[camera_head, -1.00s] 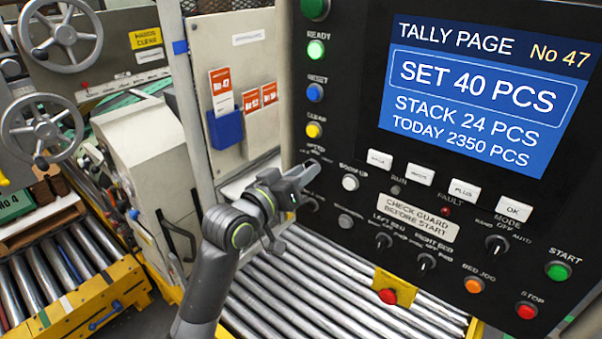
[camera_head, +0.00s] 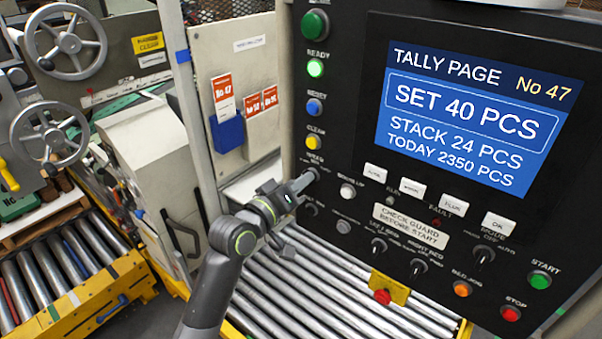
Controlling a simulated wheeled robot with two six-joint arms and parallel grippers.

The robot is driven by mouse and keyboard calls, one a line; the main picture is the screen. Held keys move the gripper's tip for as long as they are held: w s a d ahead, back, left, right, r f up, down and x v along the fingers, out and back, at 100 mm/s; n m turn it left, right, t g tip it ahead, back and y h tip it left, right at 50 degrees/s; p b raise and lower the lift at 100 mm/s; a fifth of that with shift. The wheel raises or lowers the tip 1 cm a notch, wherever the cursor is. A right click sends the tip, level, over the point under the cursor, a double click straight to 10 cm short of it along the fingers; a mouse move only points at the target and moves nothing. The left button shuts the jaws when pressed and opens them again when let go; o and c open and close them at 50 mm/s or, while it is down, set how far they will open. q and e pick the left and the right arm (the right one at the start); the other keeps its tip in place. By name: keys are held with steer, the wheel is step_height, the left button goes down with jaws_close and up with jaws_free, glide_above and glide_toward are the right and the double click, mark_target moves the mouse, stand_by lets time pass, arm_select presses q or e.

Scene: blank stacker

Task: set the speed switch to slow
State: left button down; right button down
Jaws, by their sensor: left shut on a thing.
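The black control panel (camera_head: 360,205) fills the right half of the head view. The speed switch (camera_head: 318,177) is a small dark knob at its left edge, under the yellow CLEAR button (camera_head: 313,142) and the SPEED label (camera_head: 314,158). My left gripper (camera_head: 308,179) reaches in from below left and is shut on the speed switch. The jaws cover much of the knob, so I cannot tell which way it points. My right gripper is not in view.
The white button (camera_head: 347,191) beside the switch sits close right of my gripper. Another dark knob (camera_head: 311,209) is just below. A roller conveyor (camera_head: 290,290) runs under the arm. A blue card holder (camera_head: 228,131) hangs on the guard to the left.

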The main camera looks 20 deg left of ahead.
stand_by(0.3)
arm_select(q)
steer(key=c, duration=1.5)
jaws_free()
steer(key=shift+s, duration=0.1)
steer(key=b+v, duration=0.2)
steer(key=v, duration=1.5)
steer(key=shift+s, duration=0.1)
